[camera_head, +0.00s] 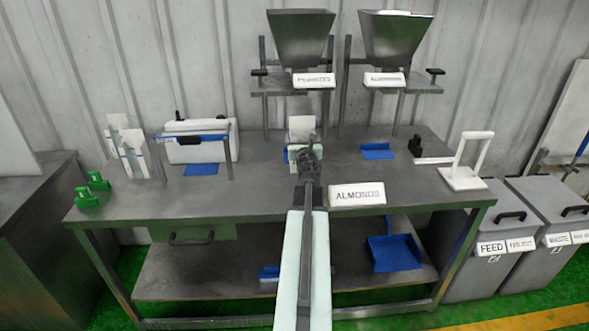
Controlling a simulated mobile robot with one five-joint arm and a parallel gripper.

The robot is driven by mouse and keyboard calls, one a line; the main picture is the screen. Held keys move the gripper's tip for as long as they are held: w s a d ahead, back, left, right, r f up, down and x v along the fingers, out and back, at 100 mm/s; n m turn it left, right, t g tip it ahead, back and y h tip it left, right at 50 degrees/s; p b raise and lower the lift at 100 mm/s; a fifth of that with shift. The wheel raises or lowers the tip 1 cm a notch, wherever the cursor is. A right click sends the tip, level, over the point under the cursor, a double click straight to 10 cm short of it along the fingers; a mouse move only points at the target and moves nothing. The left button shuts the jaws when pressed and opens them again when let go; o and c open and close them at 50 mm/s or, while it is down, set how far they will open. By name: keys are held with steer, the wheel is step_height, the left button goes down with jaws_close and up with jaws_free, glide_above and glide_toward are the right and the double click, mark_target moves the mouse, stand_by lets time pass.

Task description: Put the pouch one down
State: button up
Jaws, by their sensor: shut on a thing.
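My arm reaches forward over the middle of the grey metal table (255,195). My gripper (308,147) is at its far end, above the table top. It is shut on a pale pouch (301,125), whose top shows upright just beyond the jaws. The fingers and wrist hide the pouch's lower part, so I cannot tell whether it touches the table.
An ALMONDS sign (357,195) stands at the front edge, right of my arm. Blue mats (378,151) lie on the table. A white sealer-like box (196,140) is at left, a white stand (467,165) at right. Hoppers (397,38) rise behind.

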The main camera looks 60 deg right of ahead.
step_height(320, 180, down, 8)
steer(key=b, duration=0.5)
steer(key=shift+w+a+r+b, duration=0.1)
steer(key=shift+w+r+b, duration=0.05)
steer(key=shift+r+b, duration=0.15)
steer(key=shift+r, duration=0.2)
steer(key=shift+f, duration=0.2)
steer(key=o, duration=2)
steer(key=shift+r, duration=0.15)
